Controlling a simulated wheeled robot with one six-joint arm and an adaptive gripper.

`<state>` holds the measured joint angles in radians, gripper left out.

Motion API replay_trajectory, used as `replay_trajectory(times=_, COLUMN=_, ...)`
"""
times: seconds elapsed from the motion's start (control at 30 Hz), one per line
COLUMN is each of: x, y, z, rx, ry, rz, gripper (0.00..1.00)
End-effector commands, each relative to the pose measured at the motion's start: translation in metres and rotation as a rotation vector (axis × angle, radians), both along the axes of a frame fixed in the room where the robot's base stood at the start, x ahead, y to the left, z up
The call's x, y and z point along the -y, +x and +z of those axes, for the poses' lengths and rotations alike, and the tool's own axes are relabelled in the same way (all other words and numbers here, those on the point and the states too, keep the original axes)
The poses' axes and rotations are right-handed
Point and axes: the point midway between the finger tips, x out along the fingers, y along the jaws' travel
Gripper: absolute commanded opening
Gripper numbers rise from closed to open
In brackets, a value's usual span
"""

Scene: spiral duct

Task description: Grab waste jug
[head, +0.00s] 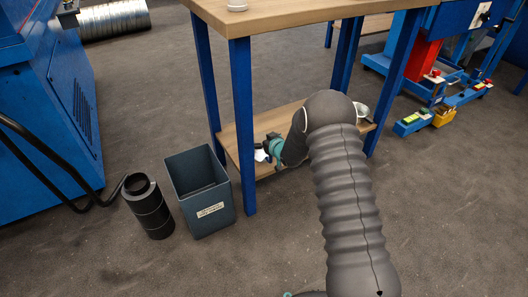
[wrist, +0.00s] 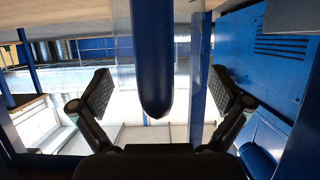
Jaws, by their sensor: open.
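I cannot make out the waste jug for certain in either view. In the head view, a small white and dark blue thing (head: 261,155) shows on the lower shelf (head: 240,137) of the workbench, close by my gripper (head: 269,147); it is too small and too covered to name. My gripper reaches in under the bench top, between the legs. In the wrist view my gripper (wrist: 165,92) is open, its two dark fingers wide apart. A dark blue shape with a rounded lower end (wrist: 155,65) stands in the gap between them; I cannot tell whether it is touched.
The workbench (head: 300,15) has blue legs. A dark grey bin (head: 205,205) and a black ribbed cylinder (head: 150,208) stand left of its front leg. A blue machine (head: 45,100) fills the left side. A pale bowl-like thing (head: 361,109) is at the shelf's right.

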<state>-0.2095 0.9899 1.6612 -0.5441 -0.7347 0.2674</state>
Motion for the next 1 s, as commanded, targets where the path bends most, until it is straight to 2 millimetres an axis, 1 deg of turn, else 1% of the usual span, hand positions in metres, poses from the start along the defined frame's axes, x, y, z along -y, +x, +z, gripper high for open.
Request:
replay_trajectory(times=0.03, x=0.000, y=0.000, z=0.000, rx=0.000, ry=0.000, rz=0.000, gripper=1.00)
replay_trajectory(times=0.07, x=0.000, y=0.000, z=0.000, rx=0.000, ry=0.000, rz=0.000, gripper=0.95)
replay_trajectory(times=0.1, x=0.000, y=0.000, z=0.000, rx=0.000, ry=0.000, rz=0.000, gripper=0.85)
replay_trajectory(times=0.17, x=0.000, y=0.000, z=0.000, rx=0.000, ry=0.000, rz=0.000, gripper=0.70)
replay_trajectory(times=0.2, x=0.000, y=0.000, z=0.000, rx=0.000, ry=0.000, rz=0.000, gripper=0.60)
replay_trajectory(times=0.27, x=0.000, y=0.000, z=0.000, rx=0.000, ry=0.000, rz=0.000, gripper=0.45)
replay_trajectory(times=0.3, x=0.000, y=0.000, z=0.000, rx=0.000, ry=0.000, rz=0.000, gripper=0.35)
replay_trajectory(times=0.37, x=0.000, y=0.000, z=0.000, rx=0.000, ry=0.000, rz=0.000, gripper=0.20)
replay_trajectory(times=0.6, x=0.000, y=0.000, z=0.001, rx=0.000, ry=0.000, rz=0.000, gripper=0.20)
replay_trajectory(times=0.77, x=0.000, y=0.000, z=0.008, rx=0.002, ry=0.000, rz=0.000, gripper=0.20)
replay_trajectory(times=0.87, x=0.000, y=0.000, z=0.020, rx=0.003, ry=0.001, rz=-0.001, gripper=0.20)
replay_trajectory(times=0.97, x=0.000, y=0.000, z=0.038, rx=0.005, ry=0.001, rz=0.000, gripper=0.20)
replay_trajectory(times=1.0, x=0.000, y=0.001, z=0.047, rx=0.006, ry=0.002, rz=0.000, gripper=0.20)
